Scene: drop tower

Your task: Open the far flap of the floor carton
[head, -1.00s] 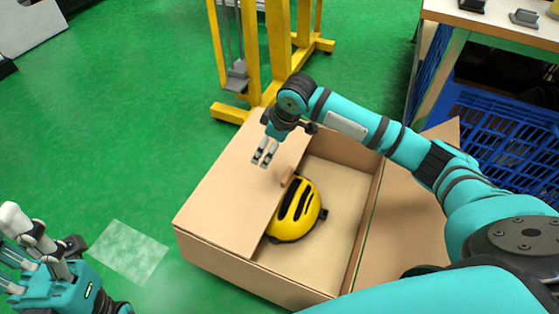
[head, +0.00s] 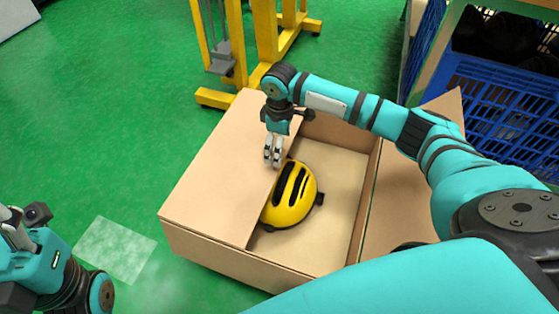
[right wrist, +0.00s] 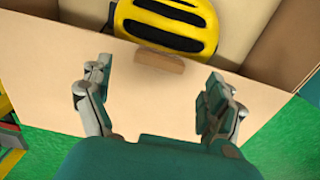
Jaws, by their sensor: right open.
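The floor carton (head: 225,264) stands on the green floor. Its left flap (head: 212,185) lies flat and closed over the left half. Its right flap (head: 402,205) is folded outward, so the right half is open. A small brown tab (right wrist: 160,62) sits at the closed flap's inner edge; in the head view it is hidden behind my gripper. My right gripper (head: 273,164) is open above that edge. In the right wrist view the tab lies ahead, between the spread fingers, with nothing held. My left gripper (head: 12,215) is at the left edge, partly cut off, away from the carton.
A yellow and black helmet (head: 291,194) lies inside the carton, close to the flap edge. A yellow metal frame (head: 238,62) stands behind the carton. A blue crate (head: 500,115) is at the right. Green floor to the left is clear, with a pale patch (head: 115,249).

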